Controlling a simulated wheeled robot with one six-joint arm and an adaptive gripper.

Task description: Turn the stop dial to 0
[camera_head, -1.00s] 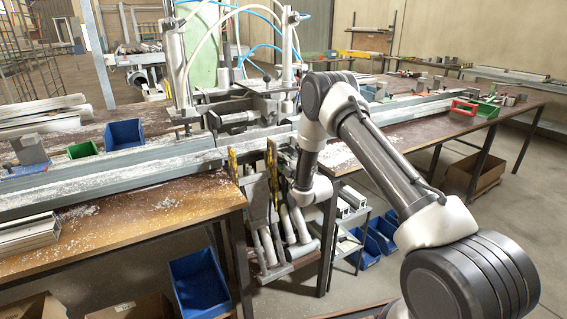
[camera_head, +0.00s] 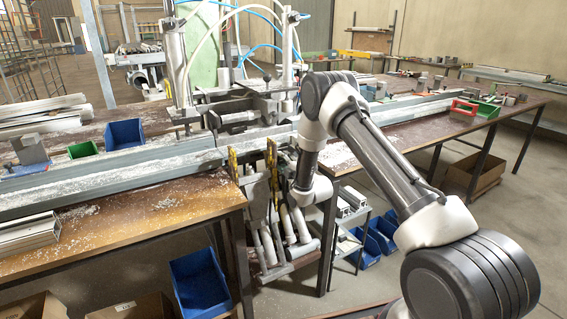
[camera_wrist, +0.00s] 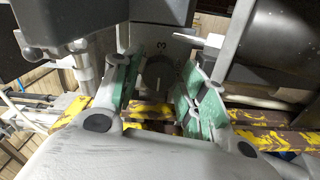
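The stop dial (camera_wrist: 158,74) shows in the wrist view as a dark round knob on a grey plate with small markings around it. A gap seems to show between the dial and each finger; contact is not clear. In the head view my arm reaches down in front of the clamp machine (camera_head: 262,98), and the dial and fingers are hidden there.
Yellow, worn bars (camera_wrist: 150,108) lie behind the fingers in the wrist view. A dark cylinder (camera_wrist: 285,42) is close on the right, and a grey metal block (camera_wrist: 75,14) on the upper left. In the head view, a long metal rail (camera_head: 110,172) runs along the wooden bench.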

